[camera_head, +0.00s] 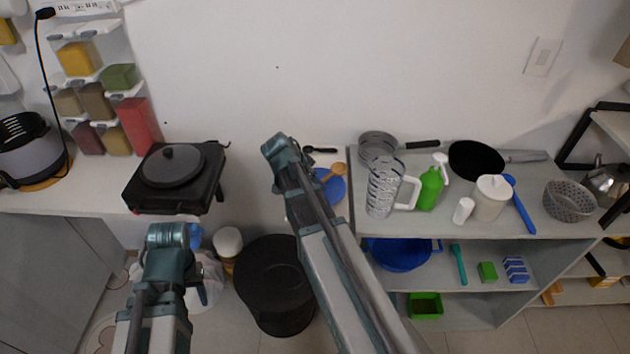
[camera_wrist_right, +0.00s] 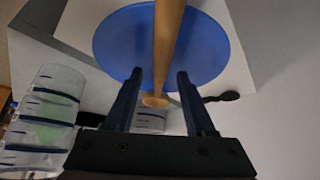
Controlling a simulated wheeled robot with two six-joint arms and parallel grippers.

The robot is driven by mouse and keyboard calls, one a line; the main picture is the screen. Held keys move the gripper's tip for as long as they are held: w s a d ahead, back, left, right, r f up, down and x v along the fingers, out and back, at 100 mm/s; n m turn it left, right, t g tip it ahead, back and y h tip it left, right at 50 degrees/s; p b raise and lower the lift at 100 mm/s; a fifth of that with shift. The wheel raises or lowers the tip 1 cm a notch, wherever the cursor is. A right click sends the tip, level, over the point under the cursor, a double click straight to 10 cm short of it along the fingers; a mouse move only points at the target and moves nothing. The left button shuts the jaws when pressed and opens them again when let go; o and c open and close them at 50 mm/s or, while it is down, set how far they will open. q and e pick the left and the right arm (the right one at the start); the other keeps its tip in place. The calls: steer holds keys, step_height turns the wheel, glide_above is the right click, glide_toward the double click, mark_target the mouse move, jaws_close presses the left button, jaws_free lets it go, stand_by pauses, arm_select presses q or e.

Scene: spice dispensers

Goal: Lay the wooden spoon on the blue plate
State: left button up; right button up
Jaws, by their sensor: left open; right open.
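In the right wrist view the spoon's handle (camera_wrist_right: 168,38) crosses the blue plate (camera_wrist_right: 118,42). My right gripper (camera_wrist_right: 160,73) is open, one finger on each side of the handle, with gaps visible. I cannot tell whether the spoon fully rests on the plate. My left gripper (camera_head: 170,236) is open and low at the left, away from both; its fingertips are hard to see.
A clear striped jar (camera_head: 383,190) stands right of the plate, with a green spray bottle (camera_head: 430,188) and pans beyond. A dark ladle (camera_head: 320,149) lies behind the plate. A black hot plate (camera_head: 175,180) is on the left counter. A black bin (camera_head: 272,285) stands on the floor.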

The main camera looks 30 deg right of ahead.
steer(key=shift+r, duration=0.3)
steer(key=p+v, duration=1)
steer(key=v, duration=0.2)
steer(key=shift+f, duration=0.15)
steer(key=s+a+f+n+y, duration=0.1)
steer(key=s+a+n+y, duration=0.1)
steer(key=s+a+n, duration=0.5)
steer(key=s+a+f+n+g+y, duration=0.1)
steer(key=s+a+f+n+y, duration=0.1)
steer(key=s+a+n, duration=0.6)
steer(key=a+n+y, duration=0.1)
steer(key=a+n, duration=0.3)
steer(key=a, duration=0.5)
steer(key=shift+s+f+g, duration=0.2)
steer(key=shift+g, duration=0.1)
